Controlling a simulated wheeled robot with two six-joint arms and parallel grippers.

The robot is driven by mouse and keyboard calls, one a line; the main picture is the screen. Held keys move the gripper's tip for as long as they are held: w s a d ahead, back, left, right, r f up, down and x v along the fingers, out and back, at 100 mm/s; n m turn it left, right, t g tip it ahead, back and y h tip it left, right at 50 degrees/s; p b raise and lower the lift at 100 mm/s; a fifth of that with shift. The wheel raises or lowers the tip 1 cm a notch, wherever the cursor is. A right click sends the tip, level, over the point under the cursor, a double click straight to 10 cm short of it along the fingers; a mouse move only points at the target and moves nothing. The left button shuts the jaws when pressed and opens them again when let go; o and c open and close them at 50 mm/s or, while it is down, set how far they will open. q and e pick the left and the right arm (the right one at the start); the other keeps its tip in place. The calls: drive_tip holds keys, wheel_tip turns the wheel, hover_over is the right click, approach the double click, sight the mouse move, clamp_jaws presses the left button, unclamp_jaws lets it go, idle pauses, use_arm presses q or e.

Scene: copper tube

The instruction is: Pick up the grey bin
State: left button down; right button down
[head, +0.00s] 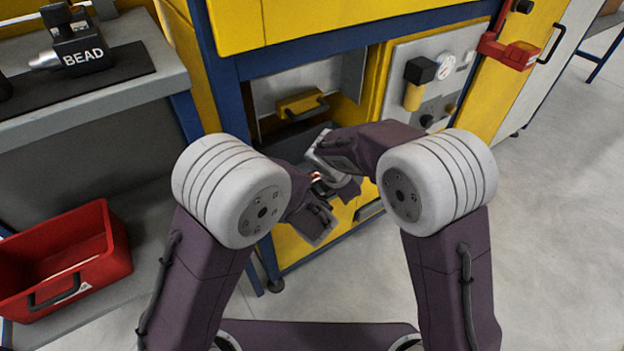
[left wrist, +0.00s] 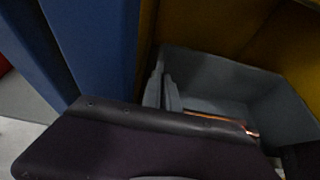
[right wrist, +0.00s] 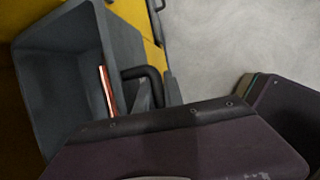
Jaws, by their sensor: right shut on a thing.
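The grey bin shows in the left wrist view (left wrist: 270,98) and the right wrist view (right wrist: 60,65). It is an open box with a copper tube (right wrist: 107,92) inside, which also shows in the left wrist view (left wrist: 215,118). My right gripper (right wrist: 146,95) is shut on the bin at its black handle (right wrist: 153,75). My left gripper (left wrist: 168,92) is close to the bin's near side wall; its fingers are partly hidden, so I cannot tell whether it is open. In the head view my arms hide most of the bin.
A yellow and blue machine (head: 330,28) stands right behind, with a yellow handled block (head: 302,104) in its opening. A blue post (left wrist: 95,50) is close to my left gripper. A red bin (head: 75,245) is on the lower shelf at left. Floor at right is clear.

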use_arm(q)
drive_tip(key=shift+r, duration=0.1)
use_arm(e)
drive_tip(key=shift+r, duration=0.1)
idle(0.7)
